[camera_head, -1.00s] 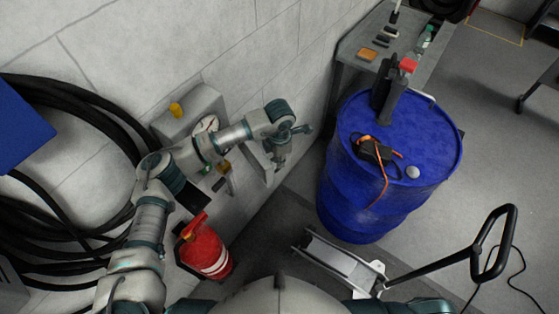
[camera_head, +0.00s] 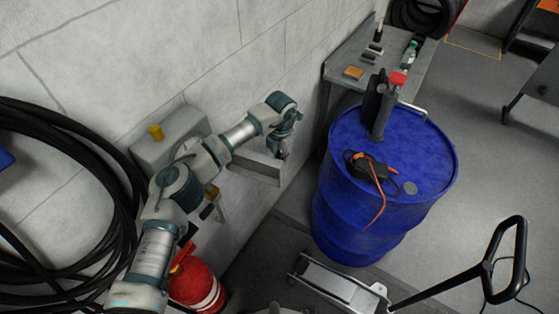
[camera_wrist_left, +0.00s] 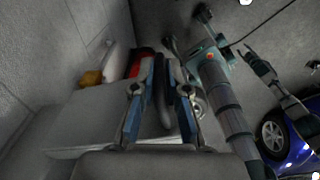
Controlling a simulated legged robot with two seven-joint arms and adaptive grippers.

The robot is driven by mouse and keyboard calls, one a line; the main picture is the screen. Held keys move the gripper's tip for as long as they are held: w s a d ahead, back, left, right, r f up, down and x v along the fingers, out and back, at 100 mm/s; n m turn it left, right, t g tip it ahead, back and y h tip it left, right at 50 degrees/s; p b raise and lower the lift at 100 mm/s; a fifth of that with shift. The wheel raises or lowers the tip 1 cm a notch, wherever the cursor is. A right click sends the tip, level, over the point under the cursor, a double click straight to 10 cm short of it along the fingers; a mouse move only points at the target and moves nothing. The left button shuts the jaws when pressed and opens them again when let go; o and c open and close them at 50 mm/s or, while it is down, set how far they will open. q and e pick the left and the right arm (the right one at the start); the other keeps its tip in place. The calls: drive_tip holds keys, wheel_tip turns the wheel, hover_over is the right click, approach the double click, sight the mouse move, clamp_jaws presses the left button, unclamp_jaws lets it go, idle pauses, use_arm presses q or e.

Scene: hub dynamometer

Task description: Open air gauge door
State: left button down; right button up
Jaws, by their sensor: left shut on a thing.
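A grey air gauge box (camera_head: 165,140) with a yellow knob (camera_head: 156,132) is on the wall at left in the head view. A flat grey door panel (camera_head: 250,168) stands out from the wall right of it, partly behind my left arm. My left gripper (camera_head: 279,153) is at the panel's right end. In the left wrist view, its two blue-sided fingers (camera_wrist_left: 160,98) are closed around a dark upright bar (camera_wrist_left: 162,90), which looks like the door handle. The gauge face is hidden behind my arm.
A red extinguisher (camera_head: 196,284) stands below my left arm. Black hoses (camera_head: 60,137) hang on the wall at left. A blue drum (camera_head: 350,220) with tools on top stands close right of my gripper.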

use_arm(q)
drive_tip(key=shift+w+d+r, duration=0.15)
drive_tip(key=shift+w, duration=0.1)
use_arm(e)
drive_tip(key=shift+w+d, duration=0.2)
drive_tip(key=shift+d, duration=0.15)
use_arm(q)
drive_tip(key=c, duration=1.2)
unclamp_jaws()
drive_tip(key=shift+s, duration=0.1)
use_arm(e)
drive_tip(key=shift+a, duration=0.15)
drive_tip(key=shift+a, duration=0.1)
use_arm(q)
wheel_tip(320, 180, up, 12)
